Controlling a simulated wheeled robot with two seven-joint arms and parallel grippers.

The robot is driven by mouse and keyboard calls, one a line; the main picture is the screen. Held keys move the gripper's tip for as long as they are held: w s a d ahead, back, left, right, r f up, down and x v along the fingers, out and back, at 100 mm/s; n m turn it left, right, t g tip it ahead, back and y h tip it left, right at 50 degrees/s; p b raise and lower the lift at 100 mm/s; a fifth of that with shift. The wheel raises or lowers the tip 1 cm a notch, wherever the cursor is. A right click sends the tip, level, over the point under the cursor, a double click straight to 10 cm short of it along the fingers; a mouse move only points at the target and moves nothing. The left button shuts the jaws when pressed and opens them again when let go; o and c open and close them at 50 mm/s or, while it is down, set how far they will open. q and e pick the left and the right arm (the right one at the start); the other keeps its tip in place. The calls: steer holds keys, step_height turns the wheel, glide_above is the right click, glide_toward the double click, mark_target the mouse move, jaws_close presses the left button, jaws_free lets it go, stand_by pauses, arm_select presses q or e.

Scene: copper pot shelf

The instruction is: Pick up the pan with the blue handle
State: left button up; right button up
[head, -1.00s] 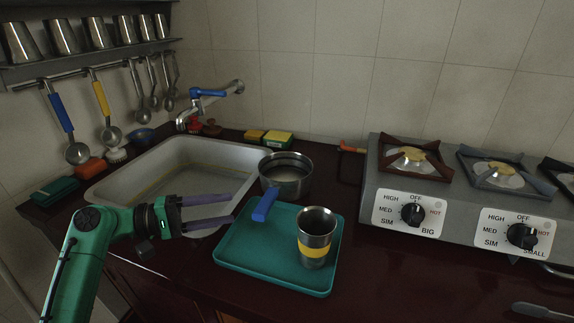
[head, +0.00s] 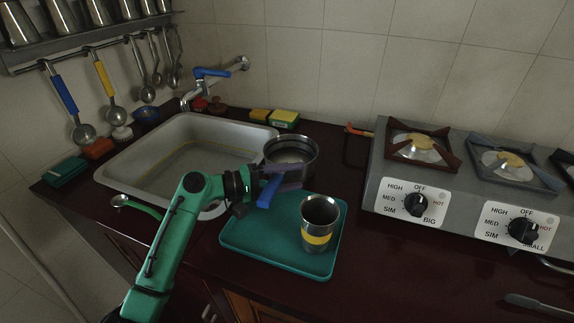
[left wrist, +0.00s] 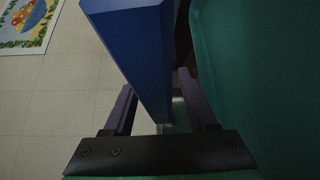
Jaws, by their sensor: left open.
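The metal pan (head: 291,152) with the blue handle (head: 268,191) stands on the counter behind the teal tray, between the sink and the stove. Its handle points toward the front, over the tray's back left edge. My left gripper (head: 278,184) is open at the handle. In the left wrist view the blue handle (left wrist: 138,50) lies between the two open fingers of the gripper (left wrist: 160,105). I cannot tell whether a finger touches it. My right gripper is not in view.
The teal tray (head: 243,238) holds a steel cup (head: 319,215) with a yellow band. The sink (head: 125,175) is at the left, a gas stove (head: 455,178) at the right. Yellow sponges (head: 284,117) lie at the back. The dark counter in front of the stove is mostly clear.

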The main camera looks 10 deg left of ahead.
arm_select(q)
steer(key=shift+a, duration=0.1)
jaws_close()
stand_by(1.2)
